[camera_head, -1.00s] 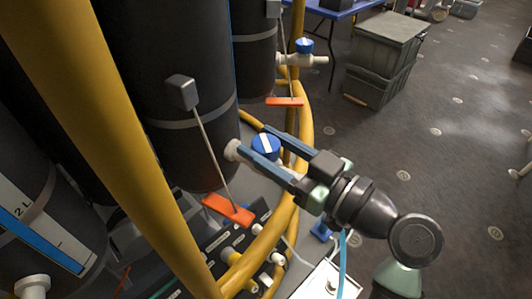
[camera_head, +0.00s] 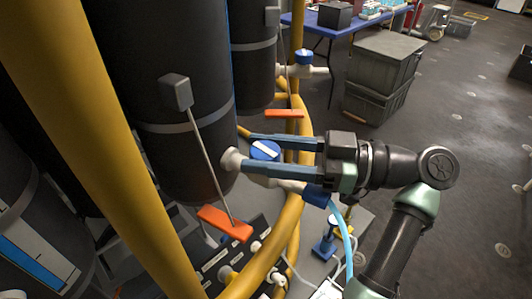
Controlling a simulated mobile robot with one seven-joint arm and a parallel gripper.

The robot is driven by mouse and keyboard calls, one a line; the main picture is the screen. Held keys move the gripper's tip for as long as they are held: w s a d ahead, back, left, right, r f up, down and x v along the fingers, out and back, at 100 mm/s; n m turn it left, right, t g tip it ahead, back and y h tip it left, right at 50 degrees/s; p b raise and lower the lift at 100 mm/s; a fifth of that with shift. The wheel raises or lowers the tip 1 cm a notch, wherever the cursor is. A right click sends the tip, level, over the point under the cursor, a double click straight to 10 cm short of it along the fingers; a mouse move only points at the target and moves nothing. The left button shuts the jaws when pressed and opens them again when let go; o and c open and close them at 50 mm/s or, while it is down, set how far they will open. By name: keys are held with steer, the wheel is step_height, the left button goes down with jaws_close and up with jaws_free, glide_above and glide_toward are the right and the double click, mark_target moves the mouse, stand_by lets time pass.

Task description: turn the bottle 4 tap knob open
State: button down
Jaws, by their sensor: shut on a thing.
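A blue tap knob (camera_head: 265,150) with a white stripe sits on a pale tap (camera_head: 232,159) low on the side of a large dark bottle (camera_head: 170,90). The stripe lies diagonally across the knob. My gripper (camera_head: 247,151) comes in from the right, its two blue-grey fingers shut on the knob, one on the far side and one on the near side. The near finger hides part of the tap body. No number shows on this bottle, so I cannot tell it is bottle 4.
A yellow frame post (camera_head: 90,130) crosses the left, and a curved yellow rail (camera_head: 291,215) runs below my gripper. A second blue-knobbed tap (camera_head: 303,56) is behind. Grey crates (camera_head: 383,60) and a blue table (camera_head: 335,22) stand beyond; open floor lies right.

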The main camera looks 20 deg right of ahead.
stand_by(0.3)
steer(key=shift+c, duration=1.3)
jaws_free()
steer(key=b+v, duration=0.1)
steer(key=v, duration=1.2)
steer(key=shift+b, duration=0.4)
